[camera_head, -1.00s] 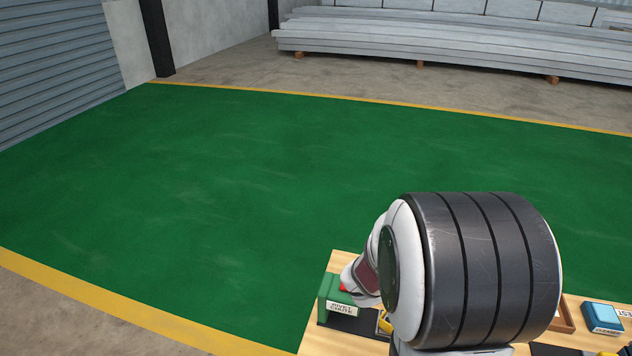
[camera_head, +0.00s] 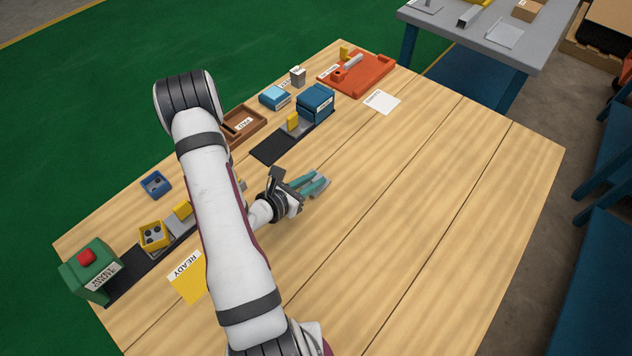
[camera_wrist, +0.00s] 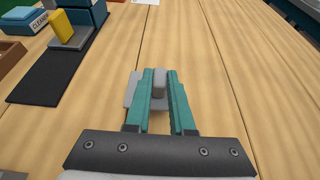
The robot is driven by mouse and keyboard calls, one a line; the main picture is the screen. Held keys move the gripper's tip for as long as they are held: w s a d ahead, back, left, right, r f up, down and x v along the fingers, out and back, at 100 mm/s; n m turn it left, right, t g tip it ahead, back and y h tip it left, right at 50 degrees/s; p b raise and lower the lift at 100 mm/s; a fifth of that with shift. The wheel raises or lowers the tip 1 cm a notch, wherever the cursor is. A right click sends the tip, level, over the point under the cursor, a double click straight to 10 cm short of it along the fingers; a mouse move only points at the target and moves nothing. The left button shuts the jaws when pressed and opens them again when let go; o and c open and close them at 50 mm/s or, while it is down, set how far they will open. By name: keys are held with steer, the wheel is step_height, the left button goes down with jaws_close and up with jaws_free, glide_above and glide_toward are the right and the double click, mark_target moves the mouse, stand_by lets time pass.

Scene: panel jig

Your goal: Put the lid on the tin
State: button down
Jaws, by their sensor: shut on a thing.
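My gripper (camera_head: 318,182) has teal fingers and is low over the middle of the table. In the wrist view my gripper (camera_wrist: 158,82) is shut on a grey knob (camera_wrist: 159,90). A flat grey plate (camera_wrist: 131,90) shows beside and between the fingers; it looks like the lid, partly hidden by them. I cannot tell whether it touches the table. No open tin is clearly identifiable. A dark blue box (camera_head: 316,103) with a label stands at the back, behind a yellow block (camera_head: 292,121) on a grey base.
A brown tray (camera_head: 258,116), light blue box (camera_head: 274,97) and orange tray (camera_head: 372,70) line the far edge. Small blue (camera_head: 155,184) and yellow (camera_head: 153,235) bins and a green red-button box (camera_head: 90,268) are left. The table's right side is clear.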

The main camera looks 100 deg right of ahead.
steer(key=shift+f, duration=0.25)
steer(key=shift+f, duration=0.1)
steer(key=c, duration=0.8)
jaws_free()
